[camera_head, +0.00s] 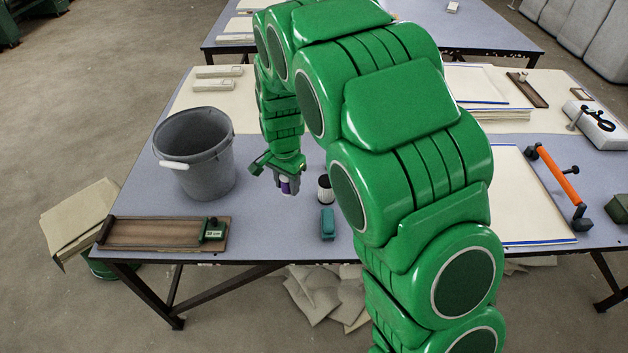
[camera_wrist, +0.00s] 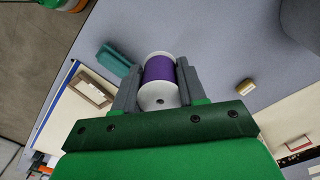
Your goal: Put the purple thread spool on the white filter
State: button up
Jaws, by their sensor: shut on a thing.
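My gripper (camera_head: 286,184) is shut on the purple thread spool (camera_head: 285,186) and points down over the blue-grey table. In the wrist view the spool (camera_wrist: 159,72) shows purple thread between white flanges, with a grey finger on each side. The white filter (camera_head: 325,190) seems to be the short white cylinder with a dark top, standing on the table just right of my gripper in the head view. The spool is apart from it. In the wrist view I cannot tell for sure which thing is the filter.
A grey bucket (camera_head: 197,150) stands left of my gripper. A teal block (camera_head: 328,223) lies in front of the white cylinder. A wooden board (camera_head: 155,233) lies at the front left. A tool with an orange handle (camera_head: 560,174) is at the right.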

jog(key=s+d+r+m, duration=0.1)
jog(key=s+d+r, duration=0.1)
jog(key=d+r, duration=0.35)
jog(key=s+d+r+m, duration=0.1)
jog(key=s+d+r, duration=0.1)
jog(key=d, duration=0.6)
send_over(327, 180)
jog(key=shift+f, duration=6.6)
jog(key=shift+f, duration=0.1)
jog(key=o, duration=1)
